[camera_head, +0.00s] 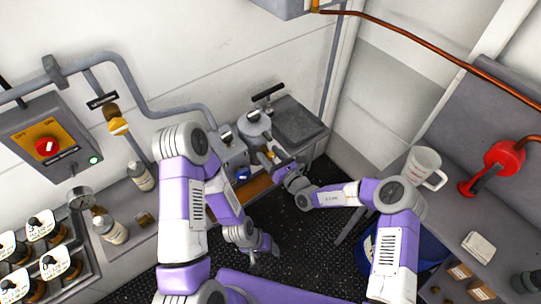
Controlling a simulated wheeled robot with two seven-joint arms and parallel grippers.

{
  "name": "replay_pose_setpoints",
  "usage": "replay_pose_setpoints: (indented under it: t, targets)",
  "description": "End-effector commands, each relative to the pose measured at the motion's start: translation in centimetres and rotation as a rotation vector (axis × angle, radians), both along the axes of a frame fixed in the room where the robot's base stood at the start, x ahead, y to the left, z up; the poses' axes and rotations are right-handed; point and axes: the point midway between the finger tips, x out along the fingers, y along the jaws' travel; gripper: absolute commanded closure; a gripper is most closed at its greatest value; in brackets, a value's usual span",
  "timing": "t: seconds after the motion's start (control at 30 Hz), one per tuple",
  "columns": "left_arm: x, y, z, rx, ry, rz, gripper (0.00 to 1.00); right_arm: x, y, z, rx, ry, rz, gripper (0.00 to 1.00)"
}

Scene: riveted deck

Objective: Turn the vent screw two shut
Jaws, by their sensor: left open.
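No part can be read for certain as vent screw two at this size. A grey unit with round lids and black T-handles (267,94) stands against the back wall. My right gripper (272,159) is at the front of this unit, by a small yellow-orange part; it hides what lies behind it, and I cannot tell whether it touches or grips anything. My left gripper (272,247) is open and hangs low over the dark deck, in front of the unit and apart from it.
A switch box with a red knob (46,147) and a yellow-handled valve (119,126) are on the left wall. Bottles (110,229) and numbered tags stand at left. At right are a measuring jug (422,168), a red valve (503,157) and a blue drum (366,262).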

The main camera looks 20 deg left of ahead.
Motion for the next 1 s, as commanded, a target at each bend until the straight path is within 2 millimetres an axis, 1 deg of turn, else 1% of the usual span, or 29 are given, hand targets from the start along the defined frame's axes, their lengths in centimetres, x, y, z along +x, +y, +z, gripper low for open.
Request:
replay_pose_setpoints:
  t: [0.03, 0.3, 0.33, 0.67, 0.87, 1.0]
  targets:
    - [0.0, 0.0, 0.0, 0.0, 0.0, 0.0, 0.35, 0.0, 0.0, 0.0, 0.0, 0.0, 0.0, 0.48]
    - [0.0, 0.0, 0.0, 0.0, 0.0, 0.0, 0.35, 0.0, 0.0, 0.0, 0.0, 0.0, 0.0, 0.89]
    - [0.0, 0.0, 0.0, 0.0, 0.0, 0.0, 0.35, 0.0, 0.0, 0.0, 0.0, 0.0, 0.0, 0.92]
    - [0.0, 0.0, 0.4, 0.0, 0.0, 0.0, 0.35, 0.0, 0.0, 0.0, 0.034, 0.045, 0.0, 0.92]
    - [0.0, 0.0, 1.0, 0.0, 0.0, 0.0, 0.35, 0.0, -0.1, 0.1, 0.109, 0.141, -0.001, 0.92]
    - [0.0, 0.0, 1.6, 0.0, 0.0, 0.0, 0.35, 0.1, -0.1, 0.1, 0.185, 0.238, -0.002, 0.92]
